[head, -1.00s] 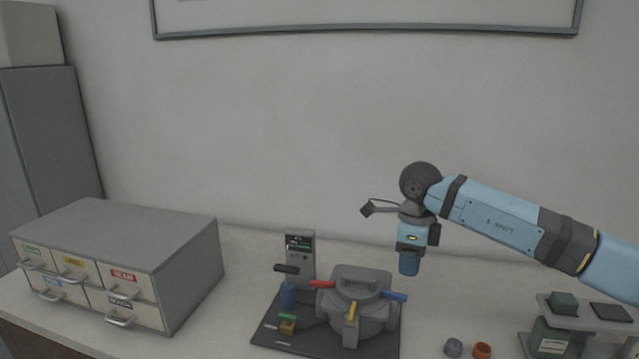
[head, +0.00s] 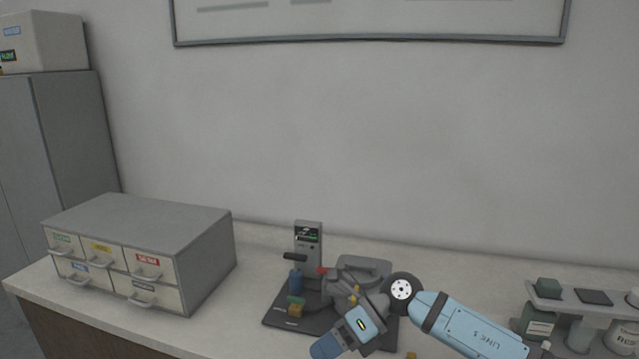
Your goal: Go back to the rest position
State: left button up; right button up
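My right arm comes in from the lower right, and its wrist crosses in front of the mounting press (head: 368,267). My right gripper (head: 326,346) points down and to the left near the bottom edge, in front of the press's dark base plate (head: 280,321). Its blue fingers look like one block from this side, so their opening cannot be judged, and I see nothing held. The press is partly hidden by the wrist. A grey control post (head: 308,246) and a blue cylinder (head: 296,281) stand at its left. My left gripper is out of view.
A grey drawer cabinet (head: 140,235) with labelled drawers stands on the left of the bench. A raised shelf (head: 568,297) with dark blocks and containers stands at the right. The bench (head: 470,262) is clear behind. A tall grey locker (head: 62,140) stands far left.

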jog(key=s+a+m+t+y, duration=0.3)
jog(key=s+a+m+y, duration=0.1)
jog(key=m+y, duration=0.4)
jog(key=s+d+f+m+t+h, duration=0.2)
jog(key=d+f+m+t+h, duration=0.45)
jog(key=m, duration=0.75)
jog(key=s+d+f+m+t+h, duration=0.1)
jog(key=d+f+m+t+h, duration=0.45)
jog(key=m+t, duration=0.75)
jog(key=s+d+f+m+g+h, duration=0.2)
jog(key=s+d+f+m+g, duration=0.25)
jog(key=s+f, duration=0.35)
jog(key=s+d+f+m+g+h, duration=0.2)
jog(key=s+d+f+m+g, duration=0.2)
jog(key=s+d+f+m, duration=0.3)
pick_arm(q)
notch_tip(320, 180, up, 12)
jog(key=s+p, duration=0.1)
jog(key=p, duration=1.2)
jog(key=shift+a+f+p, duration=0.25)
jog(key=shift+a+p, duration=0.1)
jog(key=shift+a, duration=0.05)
pick_arm(e)
notch_tip(320, 180, up, 12)
jog(key=n+t, duration=0.1)
jog(key=shift+s+a+n, duration=0.15)
jog(key=shift+a+n, duration=0.2)
jog(key=shift+a, duration=0.1)
